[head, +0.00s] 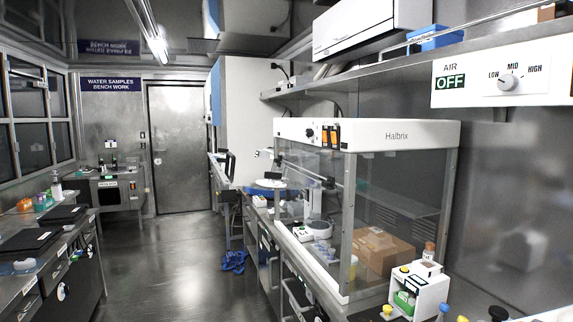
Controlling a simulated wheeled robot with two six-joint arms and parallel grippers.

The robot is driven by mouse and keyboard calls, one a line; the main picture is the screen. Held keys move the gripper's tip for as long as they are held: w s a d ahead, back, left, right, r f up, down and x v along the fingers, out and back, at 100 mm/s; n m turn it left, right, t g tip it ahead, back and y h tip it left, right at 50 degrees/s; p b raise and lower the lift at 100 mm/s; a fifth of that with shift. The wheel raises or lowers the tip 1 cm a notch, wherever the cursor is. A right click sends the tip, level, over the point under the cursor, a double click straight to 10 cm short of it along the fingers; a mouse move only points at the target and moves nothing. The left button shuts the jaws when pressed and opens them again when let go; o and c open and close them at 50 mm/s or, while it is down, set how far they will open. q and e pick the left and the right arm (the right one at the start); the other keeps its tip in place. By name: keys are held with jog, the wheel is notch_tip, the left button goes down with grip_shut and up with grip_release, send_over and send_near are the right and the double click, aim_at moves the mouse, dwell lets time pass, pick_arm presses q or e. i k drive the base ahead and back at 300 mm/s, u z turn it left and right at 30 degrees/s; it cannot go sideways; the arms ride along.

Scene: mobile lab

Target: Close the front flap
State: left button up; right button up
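A clear-walled bench cabinet (400,134) marked Halbrix stands on the right-hand bench, with a white top and metal corner posts. Its front faces the aisle on the left. A slim grey bar (303,172) with dark ends runs across that front at about mid-height. It may be the edge of the front flap; the clear panel is hard to make out, so I cannot tell how far open it is. A cardboard box (378,255) and small labware are inside. Neither of my grippers is in view.
A small white device (418,288) stands by the cabinet's near side, with coloured knobs around it. An air control panel (503,80) reads OFF at upper right. The aisle floor (175,270) is clear except for a blue item (233,262). A left bench (50,240) borders it.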

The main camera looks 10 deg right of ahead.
aim_at(249, 172)
jog(key=i, duration=0.45)
jog(key=k, duration=0.6)
jog(key=z, duration=0.3)
jog(key=i, duration=1.4)
jog(key=u, duration=0.7)
